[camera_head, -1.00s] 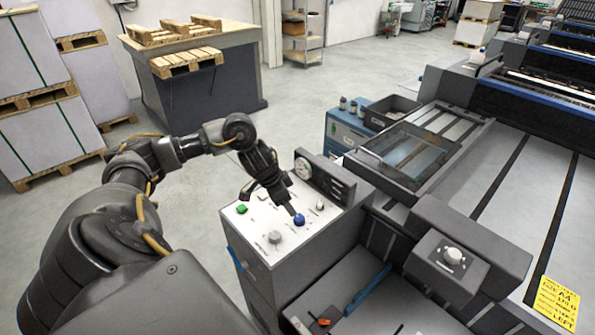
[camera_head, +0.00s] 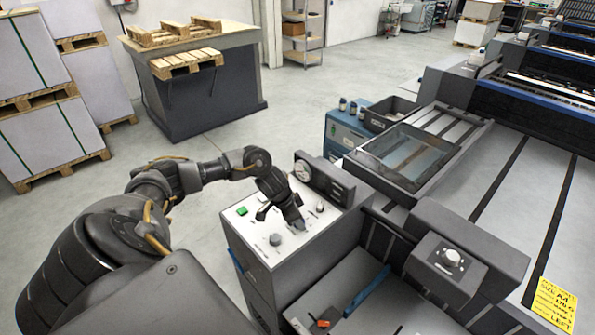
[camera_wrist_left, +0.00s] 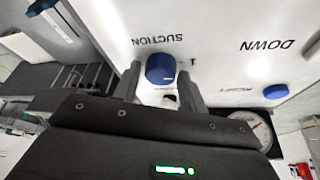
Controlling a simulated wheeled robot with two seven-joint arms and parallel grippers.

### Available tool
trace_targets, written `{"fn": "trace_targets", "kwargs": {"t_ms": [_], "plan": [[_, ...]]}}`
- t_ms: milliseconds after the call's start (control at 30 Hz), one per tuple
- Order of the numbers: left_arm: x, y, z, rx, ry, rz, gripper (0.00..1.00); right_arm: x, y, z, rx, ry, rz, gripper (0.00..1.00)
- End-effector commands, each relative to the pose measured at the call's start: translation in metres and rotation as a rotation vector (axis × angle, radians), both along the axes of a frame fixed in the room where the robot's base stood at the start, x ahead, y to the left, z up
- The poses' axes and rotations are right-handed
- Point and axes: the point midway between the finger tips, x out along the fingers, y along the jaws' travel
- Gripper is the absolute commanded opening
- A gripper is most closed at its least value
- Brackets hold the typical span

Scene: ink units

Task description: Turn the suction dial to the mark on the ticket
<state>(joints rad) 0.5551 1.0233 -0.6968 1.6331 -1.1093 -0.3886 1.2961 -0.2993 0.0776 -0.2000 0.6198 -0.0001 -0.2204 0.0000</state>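The suction dial is a blue round knob (camera_wrist_left: 160,68) beside the printed word SUCTION in the left wrist view. It stands between my two left fingertips, with a gap visible on each side. In the head view my left gripper (camera_head: 298,222) is over the white control panel (camera_head: 262,219) and hides the dial. The gripper is open, and I cannot tell whether a finger touches the dial. My right gripper is not in view.
A green button (camera_head: 242,210), a grey knob (camera_head: 276,239) and a round gauge (camera_head: 302,169) surround my gripper on the panel. Another blue button (camera_wrist_left: 275,91) shows in the left wrist view. A grey box with a white knob (camera_head: 451,257) stands to the right.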

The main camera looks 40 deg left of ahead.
Motion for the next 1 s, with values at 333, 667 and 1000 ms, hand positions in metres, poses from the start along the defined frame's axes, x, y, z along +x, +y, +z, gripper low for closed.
{"fn": "trace_targets", "kwargs": {"t_ms": [333, 667, 1000], "plan": [[0.000, 0.000, 0.000, 0.000, 0.000, -0.003, 0.11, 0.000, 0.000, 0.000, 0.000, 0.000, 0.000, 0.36], [0.001, 0.001, 0.000, -0.001, 0.000, -0.113, 0.11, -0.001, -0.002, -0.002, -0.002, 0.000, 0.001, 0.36], [0.003, 0.002, 0.000, -0.002, -0.002, -0.406, 0.11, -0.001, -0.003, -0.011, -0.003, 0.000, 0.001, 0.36]]}}
